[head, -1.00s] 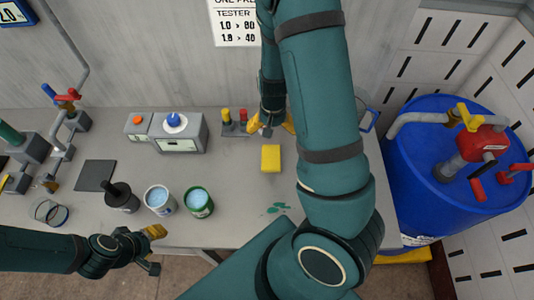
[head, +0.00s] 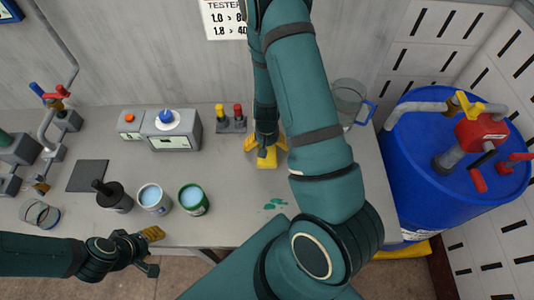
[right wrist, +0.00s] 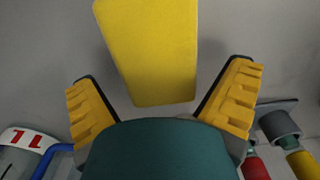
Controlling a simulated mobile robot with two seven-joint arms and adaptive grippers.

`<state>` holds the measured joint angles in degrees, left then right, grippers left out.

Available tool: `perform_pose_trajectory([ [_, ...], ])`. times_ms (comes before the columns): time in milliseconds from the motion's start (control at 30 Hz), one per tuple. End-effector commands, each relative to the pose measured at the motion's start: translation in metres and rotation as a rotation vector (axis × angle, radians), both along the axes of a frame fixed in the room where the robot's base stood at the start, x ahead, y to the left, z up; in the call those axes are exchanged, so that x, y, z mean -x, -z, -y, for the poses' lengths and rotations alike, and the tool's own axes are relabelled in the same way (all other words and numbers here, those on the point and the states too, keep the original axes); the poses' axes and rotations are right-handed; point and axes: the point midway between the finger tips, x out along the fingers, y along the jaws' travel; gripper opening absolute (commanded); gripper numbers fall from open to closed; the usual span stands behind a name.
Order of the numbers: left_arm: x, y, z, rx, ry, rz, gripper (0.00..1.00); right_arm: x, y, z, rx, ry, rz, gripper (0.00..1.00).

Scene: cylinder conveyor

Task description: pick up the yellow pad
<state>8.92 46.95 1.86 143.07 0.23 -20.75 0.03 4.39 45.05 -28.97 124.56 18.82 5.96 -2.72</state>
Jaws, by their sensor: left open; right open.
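The yellow pad (head: 267,159) lies on the grey workbench below the tips of my right gripper (head: 265,146). My right arm hides part of that gripper in the head view. In the right wrist view the pad (right wrist: 150,55) is a large yellow block just beyond and between the two yellow fingers. My right gripper (right wrist: 163,78) is spread open, with a gap on each side of the pad. Whether the fingers reach down beside it I cannot tell. My left gripper (head: 152,251) is open and empty at the bench's front edge, lower left.
A red and yellow bottle stand (head: 231,122) is close left of the right gripper. A clear jug (head: 349,100) stands to the right. Green spots (head: 271,204) mark the bench. A blue drum (head: 420,190) is at right.

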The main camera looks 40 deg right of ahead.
Motion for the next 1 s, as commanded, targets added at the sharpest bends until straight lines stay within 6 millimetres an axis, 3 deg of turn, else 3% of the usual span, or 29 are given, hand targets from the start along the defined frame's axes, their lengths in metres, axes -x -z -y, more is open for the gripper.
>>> perform_pose_trajectory([
  [167,0.000,0.000,0.000,0.000,0.000,0.000,0.47,0.000,0.000,0.000,0.001,0.000,0.001,0.96],
  [300,0.000,0.000,0.000,0.000,0.000,0.000,0.47,0.000,-0.001,0.000,0.001,0.000,0.001,0.47],
  [333,0.000,0.000,0.000,0.000,0.000,0.000,0.47,0.000,-0.001,0.000,0.001,0.000,0.001,0.45],
  [733,0.000,-0.001,0.000,0.000,0.000,0.000,0.47,0.000,-0.005,0.000,0.001,-0.001,0.002,0.44],
  [1000,0.000,-0.010,0.000,0.001,0.000,0.000,0.47,-0.002,-0.051,0.000,0.002,-0.002,0.006,0.44],
])
